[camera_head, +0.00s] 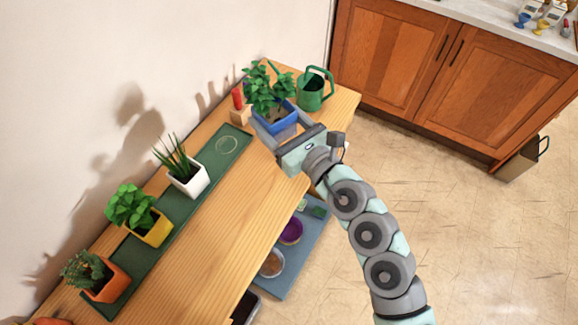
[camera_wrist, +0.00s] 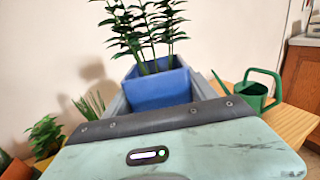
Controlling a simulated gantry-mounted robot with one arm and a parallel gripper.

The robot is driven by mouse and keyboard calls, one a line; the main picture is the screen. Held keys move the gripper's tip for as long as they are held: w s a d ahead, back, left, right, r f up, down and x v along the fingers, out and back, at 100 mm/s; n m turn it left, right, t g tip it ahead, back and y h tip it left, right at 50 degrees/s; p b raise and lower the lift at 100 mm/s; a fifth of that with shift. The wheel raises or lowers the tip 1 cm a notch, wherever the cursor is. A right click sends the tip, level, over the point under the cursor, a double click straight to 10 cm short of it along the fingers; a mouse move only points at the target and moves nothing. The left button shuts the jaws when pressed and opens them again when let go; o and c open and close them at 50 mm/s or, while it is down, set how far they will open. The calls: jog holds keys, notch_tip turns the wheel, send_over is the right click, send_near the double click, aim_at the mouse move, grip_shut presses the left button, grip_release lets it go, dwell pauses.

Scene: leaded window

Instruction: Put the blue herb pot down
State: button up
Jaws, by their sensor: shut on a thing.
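The blue herb pot (camera_head: 276,122) with a leafy green plant is held in my gripper (camera_head: 282,128) at the far end of the wooden table. In the wrist view the blue pot (camera_wrist: 158,90) sits upright between the two grey fingers, its plant rising above. Its underside is hidden by my gripper, so I cannot tell whether it touches the table. A green mat (camera_head: 205,190) runs along the wall side of the table.
On the mat stand a white pot (camera_head: 190,181), a yellow pot (camera_head: 154,231) and an orange pot (camera_head: 108,283). A green watering can (camera_head: 314,90) stands right behind the blue pot. A red-topped object (camera_head: 239,104) is close on its left. The table's front strip (camera_head: 215,225) is clear.

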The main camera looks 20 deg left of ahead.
notch_tip(320, 180, down, 18)
jog(key=b, duration=0.3)
jog(key=shift+r, duration=0.1)
jog(key=shift+b, duration=0.3)
jog(key=shift+f, duration=0.25)
jog(key=o, duration=1.8)
jog(key=shift+r, duration=0.1)
